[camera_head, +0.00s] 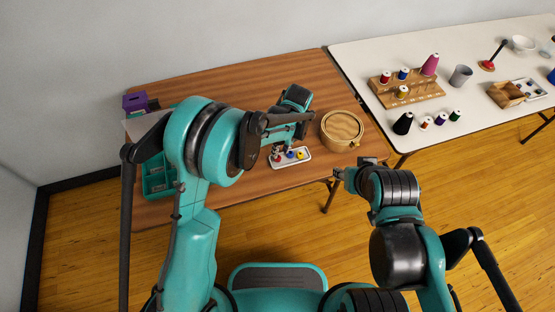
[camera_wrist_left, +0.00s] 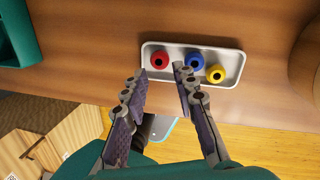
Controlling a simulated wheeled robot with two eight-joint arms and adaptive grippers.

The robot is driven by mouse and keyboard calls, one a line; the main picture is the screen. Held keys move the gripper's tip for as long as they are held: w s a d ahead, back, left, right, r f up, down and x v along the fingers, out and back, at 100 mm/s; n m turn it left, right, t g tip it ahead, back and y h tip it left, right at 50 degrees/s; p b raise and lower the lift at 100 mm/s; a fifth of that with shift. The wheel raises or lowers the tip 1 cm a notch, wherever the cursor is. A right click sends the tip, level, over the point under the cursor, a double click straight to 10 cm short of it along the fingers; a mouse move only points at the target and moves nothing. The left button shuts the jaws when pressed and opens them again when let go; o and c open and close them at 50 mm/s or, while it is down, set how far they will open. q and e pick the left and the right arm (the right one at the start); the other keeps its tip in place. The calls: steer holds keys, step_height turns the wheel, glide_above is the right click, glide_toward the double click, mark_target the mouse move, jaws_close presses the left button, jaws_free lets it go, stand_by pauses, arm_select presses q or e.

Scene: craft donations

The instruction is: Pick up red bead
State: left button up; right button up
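The red bead (camera_wrist_left: 160,61) sits at the left end of a white tray (camera_wrist_left: 230,55), with a blue bead (camera_wrist_left: 194,63) in the middle and a yellow bead (camera_wrist_left: 216,74) at the right. In the head view the red bead (camera_head: 277,159) is at the tray's left end on the wooden table. My left gripper (camera_wrist_left: 160,72) is open and empty, its two fingers apart, with the tips pointing at the tray near the red and blue beads. Its height above them is hard to tell. My right gripper (camera_head: 338,173) is off the table's front edge, small and partly hidden.
A round wooden container (camera_head: 342,131) stands right of the tray. A teal organizer (camera_head: 158,177) and a purple box (camera_head: 135,101) are at the left. A white table (camera_head: 420,55) at the right holds a wooden spool rack (camera_head: 407,90), a grey cup (camera_head: 460,76) and several spools. Bare wood lies behind the tray.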

arm_select(q)
steer(key=f, duration=0.1)
steer(key=f+b, duration=0.1)
steer(key=f, duration=0.1)
steer(key=a+f+b, duration=0.1)
steer(key=shift+w+f, duration=0.25)
steer(key=shift+r, duration=0.15)
steer(key=c, duration=0.3)
